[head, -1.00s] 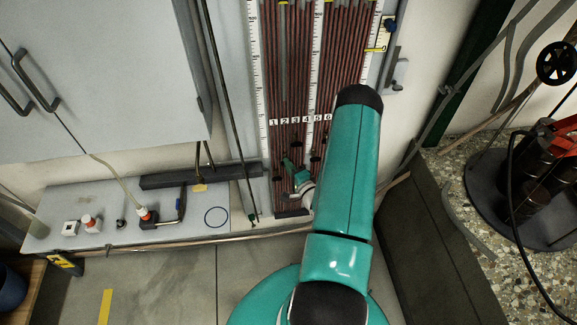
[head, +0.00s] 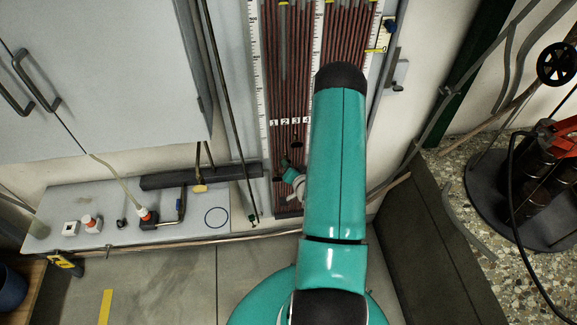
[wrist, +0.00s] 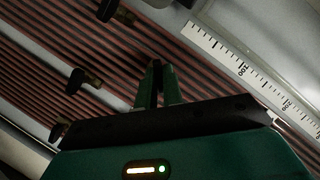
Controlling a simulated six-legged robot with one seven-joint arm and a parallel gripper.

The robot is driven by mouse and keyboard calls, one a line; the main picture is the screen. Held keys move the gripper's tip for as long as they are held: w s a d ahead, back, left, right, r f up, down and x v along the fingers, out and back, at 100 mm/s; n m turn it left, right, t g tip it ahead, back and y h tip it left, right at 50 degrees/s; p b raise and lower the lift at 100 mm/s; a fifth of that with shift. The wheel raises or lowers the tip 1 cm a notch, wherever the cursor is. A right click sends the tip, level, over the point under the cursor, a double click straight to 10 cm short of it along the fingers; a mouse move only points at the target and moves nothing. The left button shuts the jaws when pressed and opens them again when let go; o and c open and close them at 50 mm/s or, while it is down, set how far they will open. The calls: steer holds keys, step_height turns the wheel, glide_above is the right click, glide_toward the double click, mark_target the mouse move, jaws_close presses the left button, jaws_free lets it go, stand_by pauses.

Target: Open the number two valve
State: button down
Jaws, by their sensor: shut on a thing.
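The tube panel (head: 290,70) stands upright against the wall, with number labels (head: 284,121) one to four showing above the valves. A small black valve handle (head: 296,144) shows below the labels. In the wrist view, black valve handles sit on the tubes to the left, one at the top (wrist: 107,10), one in the middle (wrist: 76,81) and one lower (wrist: 57,131). My gripper (wrist: 157,72) is at the panel with its fingers close together, shut on what seems a valve handle. The held part is dark and mostly hidden, so its number cannot be read.
A white scale strip (wrist: 240,68) runs along the panel beside my gripper. A grey bench (head: 190,222) with small fittings stands left of the panel. A grey cabinet (head: 100,70) hangs above it. A black drum base (head: 520,190) is at the right.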

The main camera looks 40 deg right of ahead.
steer(key=shift+w+a+r+n+g+h, duration=0.1)
steer(key=shift+n+g+h, duration=0.75)
steer(key=shift+n, duration=0.9)
steer(key=shift+a+n+g+h, duration=0.1)
steer(key=shift+n+g+h, duration=0.75)
steer(key=shift+n, duration=0.9)
steer(key=c, duration=1.5)
jaws_free()
steer(key=shift+c, duration=0.2)
steer(key=v, duration=0.7)
steer(key=shift+a, duration=0.15)
